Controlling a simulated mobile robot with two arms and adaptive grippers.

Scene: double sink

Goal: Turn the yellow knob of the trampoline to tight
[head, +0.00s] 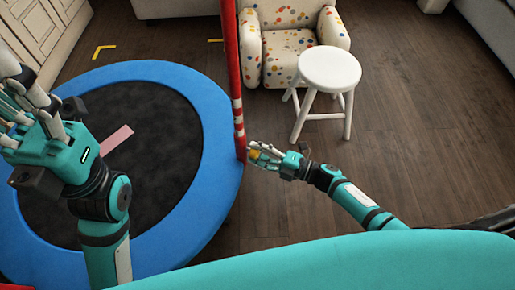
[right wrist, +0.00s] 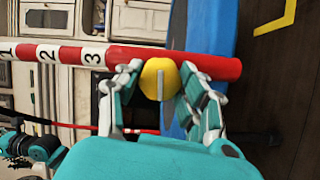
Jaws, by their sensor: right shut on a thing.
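The yellow knob (right wrist: 152,80) sits on the red post of the trampoline, with a pale grey line on its face running up and down in the right wrist view. My right gripper (right wrist: 157,92) has its fingers on both sides of the knob and is shut on it. In the head view the right gripper (head: 262,155) is at the lower end of the red post (head: 229,62), partly hiding the knob (head: 255,154). The trampoline (head: 205,125) has a blue rim and a black bed. My left gripper (head: 22,112) is above its left side; its finger opening is unclear.
The post's white bands (right wrist: 94,58) carry numbers, with 3 nearest the knob. A pink strip (head: 116,138) lies on the trampoline bed. A white stool (head: 329,68) and a dotted armchair (head: 283,42) stand behind at the right. The wooden floor (head: 430,135) at right is clear.

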